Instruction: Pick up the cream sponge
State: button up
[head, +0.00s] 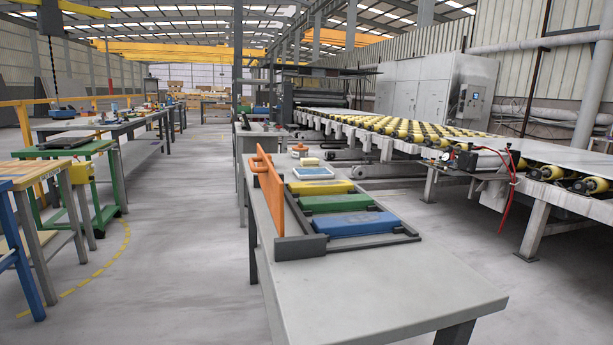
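A small cream block that looks like the cream sponge (308,161) lies on the grey workbench (370,297), toward its far end. My gripper is not in view.
Nearer on the bench, a dark rack (300,246) holds a yellow block (320,187), a green block (335,203) and a blue block (356,222). An upright orange piece (268,200) stands at its left. A small white and orange item (299,149) lies behind the sponge. The bench's near end is clear.

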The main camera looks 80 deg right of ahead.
aim_at(309, 162)
jog(key=i+z, duration=0.2)
jog(key=z, duration=0.25)
jog(key=i+j+z, duration=0.15)
jog(key=z, duration=0.35)
jog(key=i+j+z, duration=0.15)
jog(key=z, duration=0.3)
jog(key=i+j+z, duration=0.15)
jog(key=z, duration=0.35)
jog(key=i+j+z, duration=0.15)
jog(key=z, duration=0.15)
jog(key=i+j+z, duration=0.1)
jog(key=j+z, duration=0.25)
